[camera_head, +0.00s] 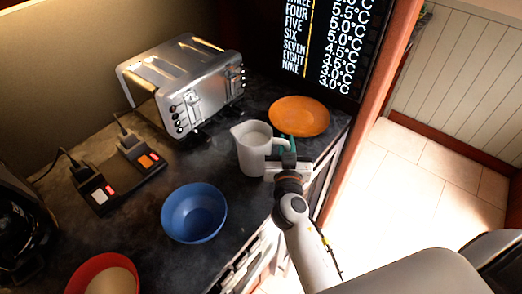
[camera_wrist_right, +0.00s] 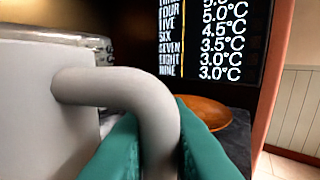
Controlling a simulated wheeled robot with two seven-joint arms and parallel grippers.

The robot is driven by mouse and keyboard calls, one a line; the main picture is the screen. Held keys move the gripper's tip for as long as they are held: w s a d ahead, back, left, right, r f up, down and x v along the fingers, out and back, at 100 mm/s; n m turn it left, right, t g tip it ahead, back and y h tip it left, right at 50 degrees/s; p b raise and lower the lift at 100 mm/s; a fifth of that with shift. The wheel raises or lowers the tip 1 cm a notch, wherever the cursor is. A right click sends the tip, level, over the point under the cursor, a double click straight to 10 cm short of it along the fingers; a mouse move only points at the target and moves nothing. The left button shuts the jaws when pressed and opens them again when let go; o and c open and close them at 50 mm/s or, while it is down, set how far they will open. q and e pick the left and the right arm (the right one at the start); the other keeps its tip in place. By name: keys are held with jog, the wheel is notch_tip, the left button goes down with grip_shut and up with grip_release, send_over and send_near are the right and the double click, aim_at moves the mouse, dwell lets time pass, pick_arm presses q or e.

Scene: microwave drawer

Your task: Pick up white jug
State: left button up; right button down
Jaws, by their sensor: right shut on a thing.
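The white jug (camera_head: 252,150) stands upright on the dark counter in the head view, its handle towards the right. My right gripper (camera_head: 286,150) is at the jug's right side, shut on the handle. In the right wrist view the white handle (camera_wrist_right: 120,88) curves down between the green fingers of my right gripper (camera_wrist_right: 160,155), and the jug's body (camera_wrist_right: 45,110) fills the left. The lower part of the handle is hidden by the fingers. I cannot tell whether the jug's base touches the counter. My left gripper is not in view.
An orange plate (camera_head: 299,116) lies just behind the jug. A steel toaster (camera_head: 190,80) stands at the back. A blue bowl (camera_head: 194,212) and a red bowl (camera_head: 78,278) are nearer the front. A black device (camera_head: 118,172) with cables lies at left.

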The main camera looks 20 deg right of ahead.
jog(key=shift+r, duration=0.1)
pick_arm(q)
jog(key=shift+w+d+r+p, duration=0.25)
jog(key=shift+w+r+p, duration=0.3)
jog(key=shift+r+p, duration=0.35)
pick_arm(e)
notch_tip(320, 180, up, 10)
dwell(1.3)
